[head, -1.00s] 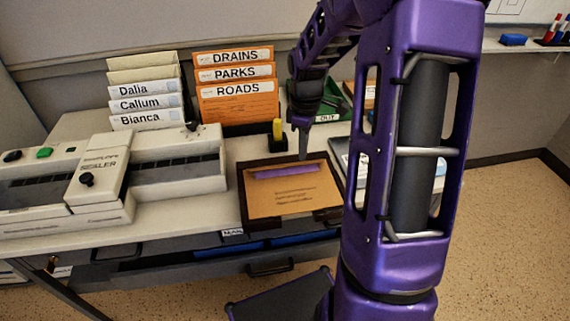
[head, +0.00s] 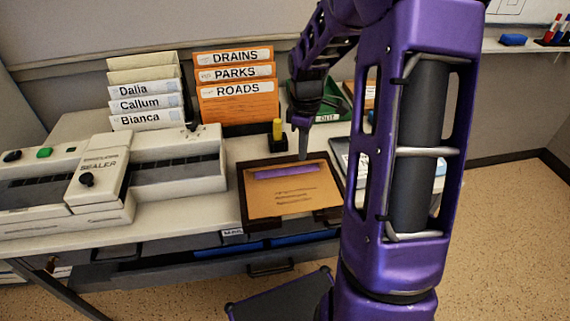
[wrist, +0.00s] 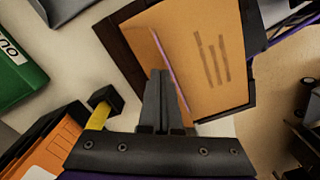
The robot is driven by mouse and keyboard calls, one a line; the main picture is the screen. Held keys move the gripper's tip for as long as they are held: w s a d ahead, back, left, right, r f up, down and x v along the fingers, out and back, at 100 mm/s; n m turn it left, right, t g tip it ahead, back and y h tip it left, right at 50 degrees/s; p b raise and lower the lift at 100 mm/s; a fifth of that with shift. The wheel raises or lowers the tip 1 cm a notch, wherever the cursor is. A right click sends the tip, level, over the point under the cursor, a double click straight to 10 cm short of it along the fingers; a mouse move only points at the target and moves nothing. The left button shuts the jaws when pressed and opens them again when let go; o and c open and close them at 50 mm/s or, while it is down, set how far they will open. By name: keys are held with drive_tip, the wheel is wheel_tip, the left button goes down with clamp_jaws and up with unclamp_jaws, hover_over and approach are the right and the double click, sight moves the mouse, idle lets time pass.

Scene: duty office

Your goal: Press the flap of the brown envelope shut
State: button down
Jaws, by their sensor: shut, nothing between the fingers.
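The brown envelope (head: 293,200) lies in a dark, low-rimmed tray (head: 243,207) on the desk, with lines of print facing up. A purple strip (head: 287,172) runs along its far part; it shows as a thin line in the wrist view (wrist: 170,68). Brown paper shows on both sides of the strip; I cannot tell how far the flap stands up. My gripper (head: 303,157) is shut and empty, pointing down at the tray's far edge. In the wrist view its fingertips (wrist: 160,73) overlap the envelope beside the strip. Contact is not clear.
A yellow stick in a black holder (head: 278,142) stands just behind the tray. Orange folders (head: 238,105) and name files (head: 145,105) stand at the back. A sealer machine (head: 100,170) fills the left. A green tray (head: 330,112) is behind my gripper.

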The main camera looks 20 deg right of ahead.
sight(302, 163)
drive_tip(key=shift+f, duration=0.1)
idle(0.6)
drive_tip(key=shift+f, duration=1.9)
wheel_tip(302, 163, up, 9)
drive_tip(key=p, duration=0.7)
drive_tip(key=shift+p, duration=0.35)
idle(0.4)
